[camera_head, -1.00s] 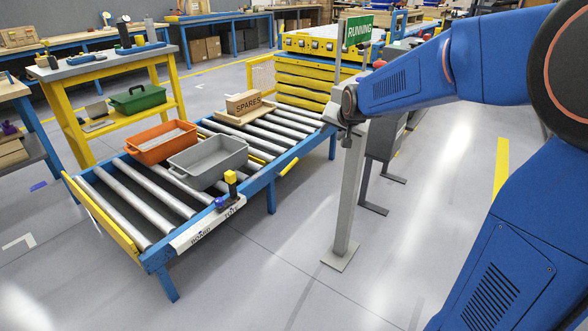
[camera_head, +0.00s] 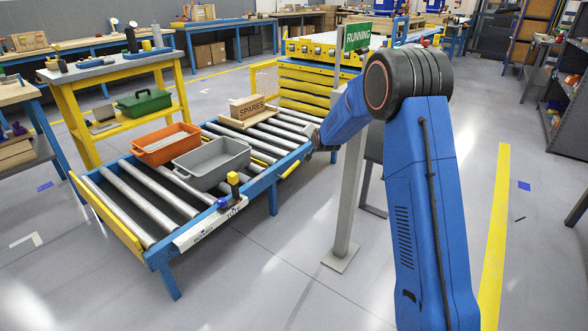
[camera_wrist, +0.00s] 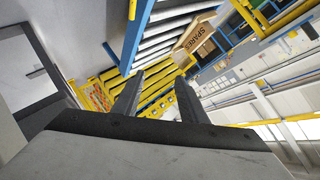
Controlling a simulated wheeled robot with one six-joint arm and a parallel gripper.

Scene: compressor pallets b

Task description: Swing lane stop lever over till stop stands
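The lane stop lever (camera_head: 233,184) stands upright at the near front edge of the roller lane (camera_head: 128,201), with a yellow knob on a dark stem and a blue mount at its foot. A white lettered plate (camera_head: 205,231) is on the rail beside it. My gripper (camera_head: 312,142) is beside the lane's right rail, farther back than the lever and apart from it; its fingers are hard to make out there. In the wrist view my gripper (camera_wrist: 158,82) has two separated fingers with nothing between them. I cannot make out the lever in that view.
An orange bin (camera_head: 166,144), a grey bin (camera_head: 211,163) and a SPARES box (camera_head: 247,108) sit on the rollers. A post (camera_head: 349,190) with a green RUNNING sign (camera_head: 358,35) stands close by my arm. Floor in front of the lane is clear.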

